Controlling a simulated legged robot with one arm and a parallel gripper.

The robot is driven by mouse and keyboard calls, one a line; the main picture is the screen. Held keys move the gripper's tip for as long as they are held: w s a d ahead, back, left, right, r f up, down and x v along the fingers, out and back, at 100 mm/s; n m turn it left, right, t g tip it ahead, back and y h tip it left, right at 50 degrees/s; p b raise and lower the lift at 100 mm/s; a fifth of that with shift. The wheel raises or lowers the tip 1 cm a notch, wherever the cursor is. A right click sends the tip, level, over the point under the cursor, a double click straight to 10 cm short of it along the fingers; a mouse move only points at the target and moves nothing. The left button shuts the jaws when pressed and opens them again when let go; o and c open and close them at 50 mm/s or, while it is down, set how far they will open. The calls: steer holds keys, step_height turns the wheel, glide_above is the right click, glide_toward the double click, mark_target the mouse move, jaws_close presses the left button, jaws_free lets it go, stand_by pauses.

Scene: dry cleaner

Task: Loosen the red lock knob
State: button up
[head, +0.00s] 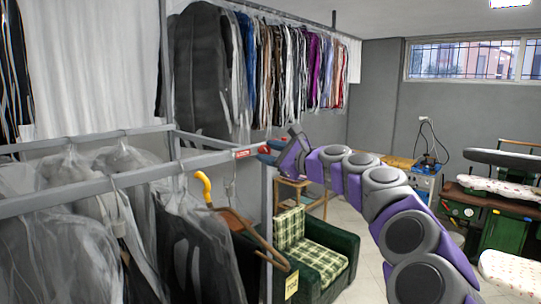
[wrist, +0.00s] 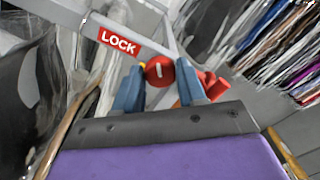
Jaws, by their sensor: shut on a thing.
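The red lock knob (wrist: 160,71) has a white mark on its face and sits on the grey rail next to a red LOCK label (wrist: 119,42). My gripper (wrist: 161,84) has its two blue fingers on either side of the knob, shut on it. In the head view my gripper (head: 268,152) reaches the corner of the rack from the right, and its fingers hide most of the knob. The label also shows there (head: 247,152). The white mark looks nearly upright in the wrist view.
Another red part (wrist: 216,86) is just right of the fingers. A green plaid armchair (head: 315,262) stands below my arm. Ironing boards (head: 500,188) are at right.

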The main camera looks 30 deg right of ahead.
steer(key=n+b, duration=0.2)
steer(key=n, duration=0.1)
steer(key=n+b, duration=0.2)
steer(key=n, duration=0.1)
steer(key=f+n+b, duration=0.1)
steer(key=n+b, duration=0.1)
steer(key=n, duration=0.2)
steer(key=shift+w, duration=0.1)
stand_by(0.6)
steer(key=o, duration=1)
steer(key=shift+r, duration=0.2)
steer(key=shift+s+r, duration=0.1)
steer(key=shift+s, duration=0.1)
steer(key=shift+s+d, duration=0.1)
steer(key=shift+s, duration=0.05)
steer(key=b+v, duration=0.1)
steer(key=v, duration=1.5)
steer(key=shift+s+d+b, duration=0.25)
steer(key=shift+s+b, duration=0.1)
steer(key=shift+b, duration=0.05)
